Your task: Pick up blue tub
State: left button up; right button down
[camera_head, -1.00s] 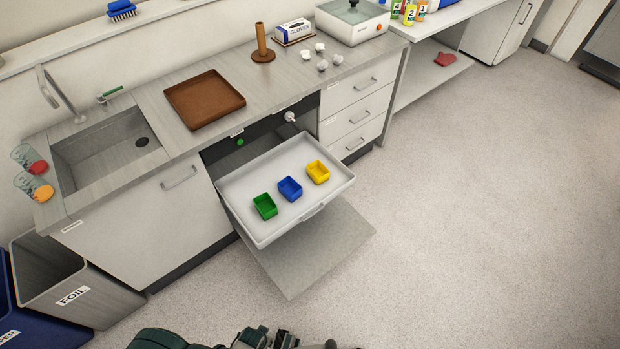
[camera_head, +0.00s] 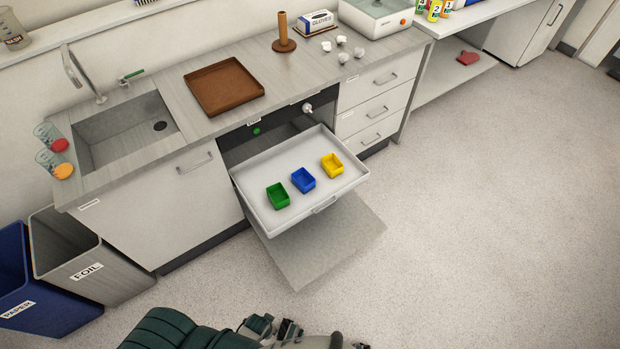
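The blue tub (camera_head: 303,180) sits upright in a pulled-out white tray (camera_head: 262,214) below the counter. It stands between the green tub (camera_head: 278,196) on its left and the yellow tub (camera_head: 332,165) on its right, with small gaps. All three look empty. A dark green and grey part of my own body shows at the bottom edge, well below the tray and apart from the tubs. I cannot make out the fingers of either gripper there.
A lowered door panel (camera_head: 335,245) lies open beneath the tray. The foil bin (camera_head: 88,270) and the blue paper bin (camera_head: 45,300) stand at the lower left. The counter above holds a brown tray (camera_head: 223,88) and a sink (camera_head: 125,135). The floor on the right is clear.

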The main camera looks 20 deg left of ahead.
aim_at(301, 178)
jog(key=i+l+u, duration=0.1)
jog(key=u, duration=0.3)
jog(key=i+l+u, duration=0.1)
jog(key=u, duration=0.3)
jog(key=l, duration=0.1)
